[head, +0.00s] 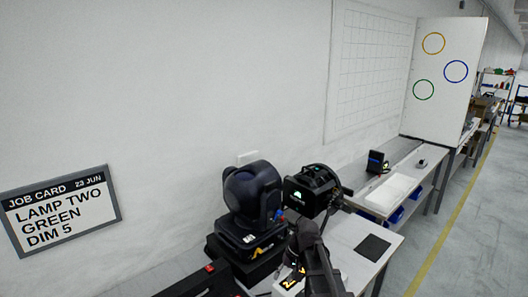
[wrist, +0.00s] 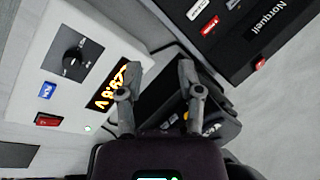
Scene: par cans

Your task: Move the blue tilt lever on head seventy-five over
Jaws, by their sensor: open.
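A dark moving-head lamp (head: 250,190) stands on a black base on the bench at the centre of the head view. A small blue part (head: 279,214), possibly the tilt lever, shows at its right side, partly crowded by my arm. I cannot read a number on the lamp. My gripper (wrist: 158,72) is open and empty in the wrist view, its two fingers apart. Between and beyond the fingers is a dark unit (wrist: 175,105), partly hidden by them. No blue lever can be made out between the fingers.
A white control box (wrist: 62,30) with a knob, switches and lit orange display is left of my fingers. A black case marked Norquell (wrist: 240,35) is at upper right. A round black lamp (head: 314,190) stands right of the moving head. A job card (head: 62,210) hangs left.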

